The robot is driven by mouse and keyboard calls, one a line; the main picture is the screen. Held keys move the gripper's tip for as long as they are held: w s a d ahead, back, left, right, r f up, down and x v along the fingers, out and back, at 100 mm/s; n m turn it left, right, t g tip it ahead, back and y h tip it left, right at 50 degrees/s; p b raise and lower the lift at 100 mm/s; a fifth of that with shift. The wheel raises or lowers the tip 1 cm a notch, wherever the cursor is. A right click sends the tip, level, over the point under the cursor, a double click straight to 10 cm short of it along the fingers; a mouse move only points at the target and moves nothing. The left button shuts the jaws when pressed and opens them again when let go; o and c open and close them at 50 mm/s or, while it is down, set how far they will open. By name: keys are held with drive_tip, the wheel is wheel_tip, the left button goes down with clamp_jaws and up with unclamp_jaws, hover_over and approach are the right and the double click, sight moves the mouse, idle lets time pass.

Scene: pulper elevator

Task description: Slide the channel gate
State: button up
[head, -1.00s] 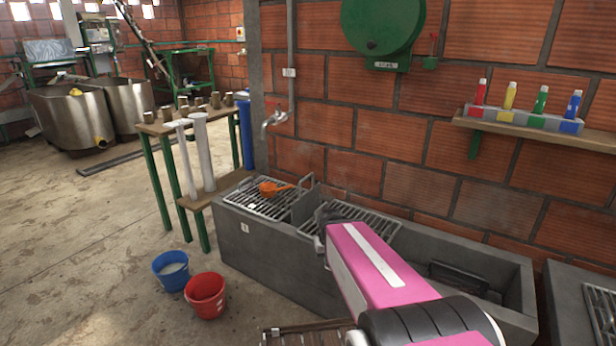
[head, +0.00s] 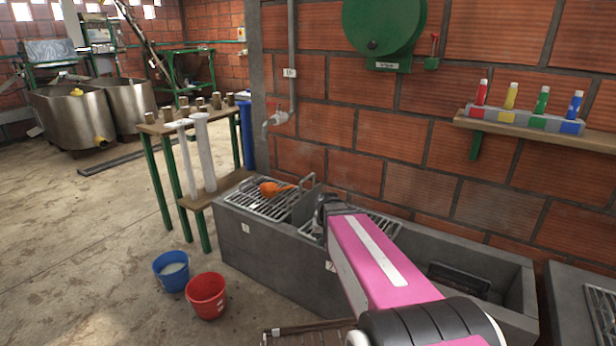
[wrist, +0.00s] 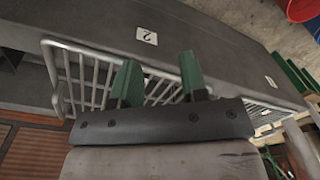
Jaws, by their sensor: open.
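A grey concrete trough (head: 275,258) stands along the brick wall, with metal grates over part of it. A thin upright grey plate with a handle (head: 304,203), apparently the channel gate, stands between the left grate (head: 262,203) and the right grate. My gripper (wrist: 157,72) is open and empty in the wrist view, its two green fingers apart above a grate (wrist: 80,78). In the head view my pink arm hides most of the gripper, just right of the plate. I cannot make out the gate in the wrist view.
An orange scoop (head: 272,188) lies on the left grate. A blue bucket (head: 171,271) and a red bucket (head: 206,296) stand on the floor left of the trough. A tap (head: 275,119) hangs above. A shelf (head: 530,134) with coloured bottles is at right.

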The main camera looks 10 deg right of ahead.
drive_tip(key=w+r+m, duration=0.2)
drive_tip(key=w+r, duration=0.2)
drive_tip(key=w, duration=0.7)
drive_tip(key=w+r+m, duration=0.2)
drive_tip(key=w+r, duration=0.2)
drive_tip(key=w, duration=0.7)
drive_tip(key=m+t+y, duration=0.1)
drive_tip(key=m, duration=0.2)
approach(308, 177)
drive_tip(key=f, duration=0.5)
drive_tip(key=a+f, duration=0.1)
drive_tip(key=f, duration=0.2)
drive_tip(key=shift+w+a+f, duration=0.1)
drive_tip(key=shift+w+f, duration=0.2)
drive_tip(key=shift+w, duration=0.05)
clamp_jaws()
